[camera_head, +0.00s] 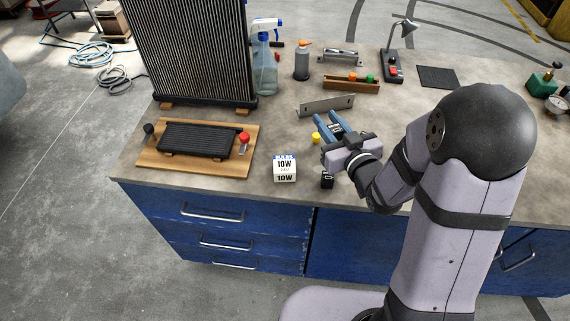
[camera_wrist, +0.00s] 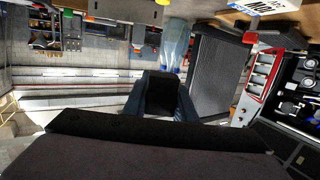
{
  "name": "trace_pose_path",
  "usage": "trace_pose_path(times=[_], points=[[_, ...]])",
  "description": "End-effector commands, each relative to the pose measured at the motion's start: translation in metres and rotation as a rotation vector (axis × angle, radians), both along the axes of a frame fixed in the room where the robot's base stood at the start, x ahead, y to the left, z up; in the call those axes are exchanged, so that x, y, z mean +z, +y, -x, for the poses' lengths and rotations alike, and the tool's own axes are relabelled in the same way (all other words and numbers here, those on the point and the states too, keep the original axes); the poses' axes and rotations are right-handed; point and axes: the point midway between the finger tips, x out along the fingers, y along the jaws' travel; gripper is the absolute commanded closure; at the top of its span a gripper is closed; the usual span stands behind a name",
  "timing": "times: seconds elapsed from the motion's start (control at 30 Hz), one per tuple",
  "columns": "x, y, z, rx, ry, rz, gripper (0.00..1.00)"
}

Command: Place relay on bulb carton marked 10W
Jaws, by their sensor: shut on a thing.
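My gripper (camera_head: 334,125) has blue fingers and is over the bench, behind and right of the white bulb carton marked 10W (camera_head: 285,169). In the wrist view the gripper (camera_wrist: 161,84) is shut on a dark block (camera_wrist: 160,95), which looks like the relay. In the head view I cannot make out the held block between the fingers. The carton stands upright near the bench's front edge, apart from the gripper, and its top looks empty. A small black block with a pale mark (camera_head: 327,181) stands right of the carton.
A wooden board (camera_head: 150,160) with a black finned part lies left of the carton. A tall radiator (camera_head: 195,50), a spray bottle (camera_head: 265,65) and a metal bracket (camera_head: 327,105) stand behind. A small yellow part (camera_head: 316,138) is beside the fingers. Bench between board and carton is clear.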

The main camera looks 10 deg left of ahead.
Motion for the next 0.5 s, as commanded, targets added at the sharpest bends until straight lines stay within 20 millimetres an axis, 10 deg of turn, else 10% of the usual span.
trace_pose_path(times=[0.2,0.5], points=[[0.026,0.086,0.018,0.196,-0.005,0.001,0.98],[0.026,0.13,0.023,0.313,0.006,0.001,0.98]])
